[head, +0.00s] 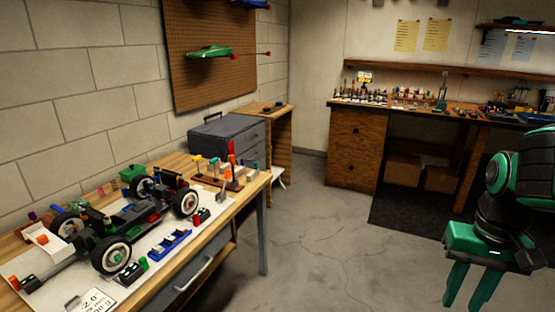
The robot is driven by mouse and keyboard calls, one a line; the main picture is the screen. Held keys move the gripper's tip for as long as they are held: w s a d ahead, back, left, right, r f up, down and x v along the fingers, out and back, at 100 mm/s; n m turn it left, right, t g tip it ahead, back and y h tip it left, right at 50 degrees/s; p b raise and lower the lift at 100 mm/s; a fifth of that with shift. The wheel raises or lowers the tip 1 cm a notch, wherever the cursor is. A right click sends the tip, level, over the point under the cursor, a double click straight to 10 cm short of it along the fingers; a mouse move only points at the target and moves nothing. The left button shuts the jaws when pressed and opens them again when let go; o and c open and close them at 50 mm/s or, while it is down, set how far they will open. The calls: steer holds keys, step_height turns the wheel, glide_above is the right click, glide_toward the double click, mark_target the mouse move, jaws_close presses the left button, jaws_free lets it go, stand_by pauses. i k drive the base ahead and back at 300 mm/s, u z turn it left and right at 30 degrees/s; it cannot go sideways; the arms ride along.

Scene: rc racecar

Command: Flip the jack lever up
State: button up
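An RC racecar chassis (148,215) with black tyres and white wheels stands on the wooden workbench (258,182) at the left. A grey bar (60,268) sticks out from its near left end toward the lower left, with an orange piece (14,283) close by. This may be the jack and its lever, but I cannot tell for sure; it looks low and close to flat. My gripper (470,289) hangs at the right, fingers pointing down and apart, with nothing seen between them. It is far from the car and the bench.
A drawer handle (194,274) juts from the bench front. The concrete floor (325,225) between bench and gripper is clear.

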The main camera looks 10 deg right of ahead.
mark_target(228, 172)
steer(key=z, duration=0.25)
steer(key=i, duration=1.3)
steer(key=u, duration=0.55)
steer(key=i, duration=1)
steer(key=z, duration=0.05)
steer(key=k, duration=0.75)
steer(key=z, duration=0.15)
